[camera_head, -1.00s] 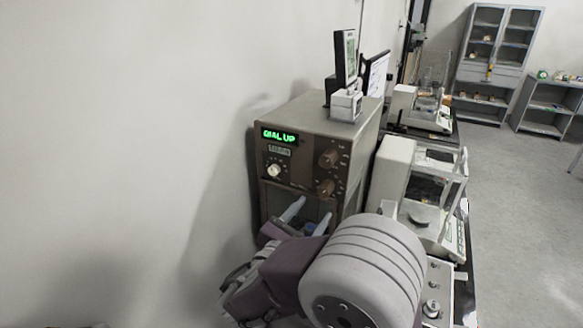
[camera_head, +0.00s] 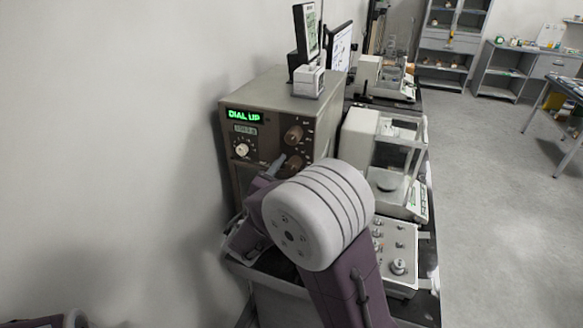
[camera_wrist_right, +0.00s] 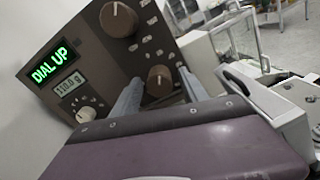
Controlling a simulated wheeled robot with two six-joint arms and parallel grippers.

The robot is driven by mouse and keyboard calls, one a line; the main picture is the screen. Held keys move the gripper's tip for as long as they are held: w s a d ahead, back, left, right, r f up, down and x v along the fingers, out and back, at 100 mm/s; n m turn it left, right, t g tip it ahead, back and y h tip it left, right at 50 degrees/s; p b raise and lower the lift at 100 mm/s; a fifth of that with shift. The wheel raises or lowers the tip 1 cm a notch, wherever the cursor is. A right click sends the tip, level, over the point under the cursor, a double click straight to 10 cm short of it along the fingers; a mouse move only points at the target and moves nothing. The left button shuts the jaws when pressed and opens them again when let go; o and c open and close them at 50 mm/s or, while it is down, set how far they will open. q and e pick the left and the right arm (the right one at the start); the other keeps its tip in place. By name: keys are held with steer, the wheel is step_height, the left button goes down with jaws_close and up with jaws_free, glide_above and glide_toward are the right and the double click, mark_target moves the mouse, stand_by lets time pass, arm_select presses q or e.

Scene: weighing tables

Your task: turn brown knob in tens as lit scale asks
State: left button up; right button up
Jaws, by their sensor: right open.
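The lit scale (camera_head: 258,140) is a brown-fronted box with a green "DIAL UP" display (camera_head: 244,116). Below it are a small grey readout (camera_wrist_right: 68,87), its digits too small to read surely, and a pale knob (camera_head: 241,150). Two brown knobs sit to the right: an upper one (camera_head: 294,134) and a lower one (camera_head: 293,163). My right gripper (camera_wrist_right: 160,92) is open, its two pale fingers either side of the lower brown knob in the wrist view; contact cannot be told. My right wrist hides the scale's lower front. My left gripper is out of view.
A glass-sided balance (camera_head: 385,150) stands right of the scale, with a grey panel of small knobs (camera_head: 397,245) nearer. A small display on a stand (camera_head: 307,80) sits on the scale's top. A bare wall is close on the left; open floor lies right.

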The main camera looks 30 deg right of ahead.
jaws_close()
steer(key=shift+f+m+b, duration=0.15)
steer(key=shift+m+b, duration=0.15)
steer(key=shift+b, duration=0.5)
steer(key=m+b, duration=0.3)
steer(key=b, duration=0.3)
steer(key=shift+m, duration=0.4)
steer(key=shift+m+b, duration=0.7)
steer(key=shift+b, duration=0.5)
steer(key=shift+r, duration=0.2)
jaws_free()
steer(key=shift+a, duration=0.1)
